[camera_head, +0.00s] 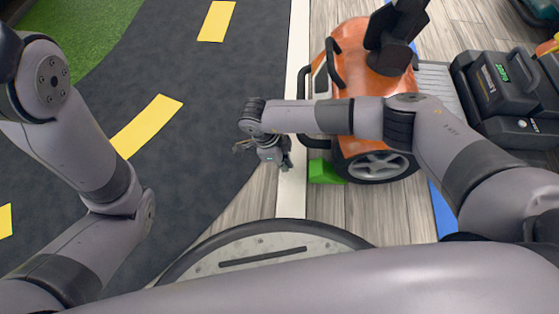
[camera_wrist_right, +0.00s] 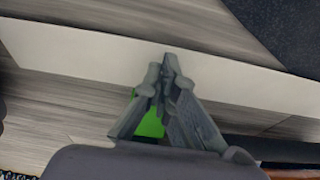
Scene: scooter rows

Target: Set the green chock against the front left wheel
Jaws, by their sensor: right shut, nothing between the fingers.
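The green chock (camera_head: 324,172) is on the floor at the left side of the orange scooter's wheel (camera_head: 375,165), with its right end at the tyre; I cannot tell for sure whether they touch. My right gripper (camera_head: 284,163) is to the left of the chock, above the white line, apart from it in the picture. In the right wrist view its fingers (camera_wrist_right: 166,62) are shut and empty. They hide part of the chock (camera_wrist_right: 151,124), which shows below and between them. My left arm shows in the head view, but its gripper does not.
The orange scooter (camera_head: 355,85) stands on wood-look floor right of a white line (camera_head: 293,195). A black scooter (camera_head: 505,90) is farther right, past a blue line (camera_head: 443,212). The dark lane with yellow dashes (camera_head: 148,124) on the left is clear.

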